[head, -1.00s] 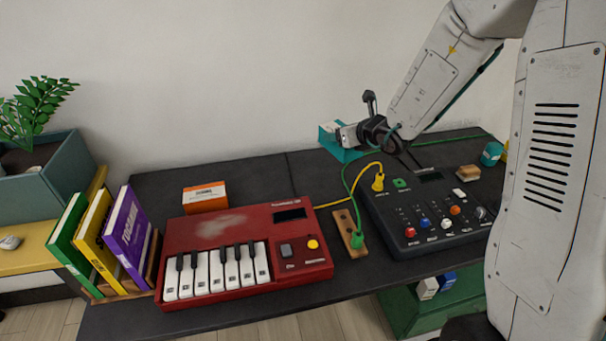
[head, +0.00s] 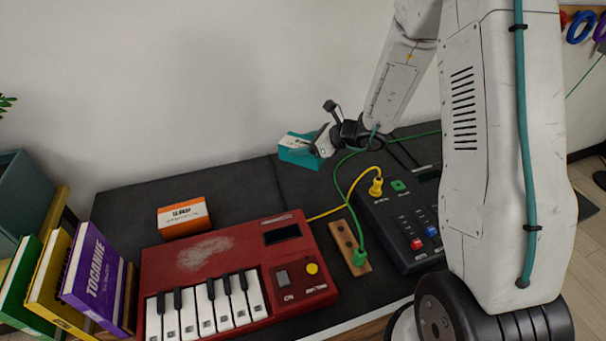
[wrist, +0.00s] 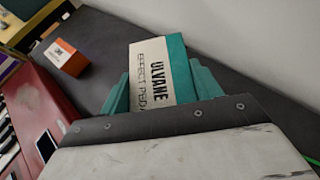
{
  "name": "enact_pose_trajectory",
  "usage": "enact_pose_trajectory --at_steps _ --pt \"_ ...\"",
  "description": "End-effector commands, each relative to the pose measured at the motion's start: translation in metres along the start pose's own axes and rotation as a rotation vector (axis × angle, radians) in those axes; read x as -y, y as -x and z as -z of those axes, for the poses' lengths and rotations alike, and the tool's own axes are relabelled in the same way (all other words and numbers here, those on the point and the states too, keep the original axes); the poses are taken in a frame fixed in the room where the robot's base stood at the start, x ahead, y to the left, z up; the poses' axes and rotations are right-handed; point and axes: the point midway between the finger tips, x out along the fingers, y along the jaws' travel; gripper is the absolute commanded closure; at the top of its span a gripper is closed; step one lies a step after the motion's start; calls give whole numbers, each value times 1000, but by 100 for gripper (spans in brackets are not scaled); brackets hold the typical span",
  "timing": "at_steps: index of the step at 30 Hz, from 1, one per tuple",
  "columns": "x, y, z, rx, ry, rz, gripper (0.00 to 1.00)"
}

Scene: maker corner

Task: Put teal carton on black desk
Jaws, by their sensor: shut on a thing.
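The teal carton (head: 299,150) has a white label and is held over the back part of the black desk (head: 245,182), near the wall. My gripper (head: 318,147) is shut on it, reaching in from the right. In the wrist view the teal carton (wrist: 160,70) sits between the two teal fingers of my gripper (wrist: 162,90), its label reading "ULVANE". Dark desk surface (wrist: 235,95) shows around it. I cannot tell whether the carton's underside touches the desk.
An orange and white box (head: 184,217) stands left of the carton. A red keyboard (head: 215,265), a wooden strip with a green plug (head: 349,245) and a black mixer (head: 400,228) lie in front. Books (head: 95,265) stand at the left. The desk between orange box and carton is clear.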

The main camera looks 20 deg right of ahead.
Motion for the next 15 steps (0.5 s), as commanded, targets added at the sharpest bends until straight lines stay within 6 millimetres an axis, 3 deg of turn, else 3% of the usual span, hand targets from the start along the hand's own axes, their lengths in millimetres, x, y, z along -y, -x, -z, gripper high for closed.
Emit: enact_pose_trajectory --at_steps 4,15 --pt "-1 -14 26 -1 -4 -3 66" --pt "-2 -37 64 -1 -1 -4 66"
